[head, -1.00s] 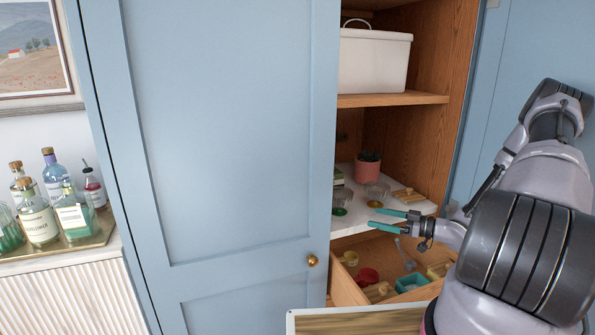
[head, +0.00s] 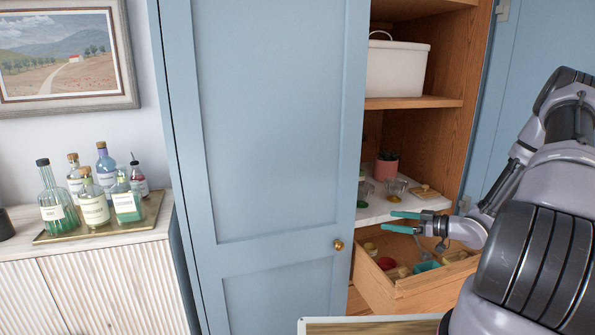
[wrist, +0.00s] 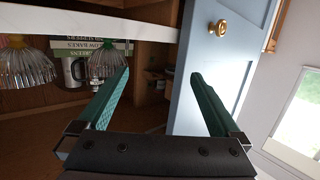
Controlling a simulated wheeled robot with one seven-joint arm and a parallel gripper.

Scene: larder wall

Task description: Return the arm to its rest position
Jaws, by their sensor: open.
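My gripper (head: 405,222) has teal fingers and is open with nothing between them. In the head view it hangs above the open wooden drawer (head: 420,289), just in front of the white shelf (head: 376,212). My arm reaches in from the right side of the picture. In the wrist view my gripper (wrist: 160,100) shows its two fingers spread wide, with the blue door (wrist: 222,75) and the dim cupboard inside beyond them.
The blue door (head: 275,120) covers the cupboard's left part; its brass knob (head: 339,245) is near the drawer. Glass bowls (head: 396,187) and a pink pot (head: 386,165) stand on the shelf. A white bin (head: 397,70) sits above. Bottles (head: 93,202) stand on a tray at left.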

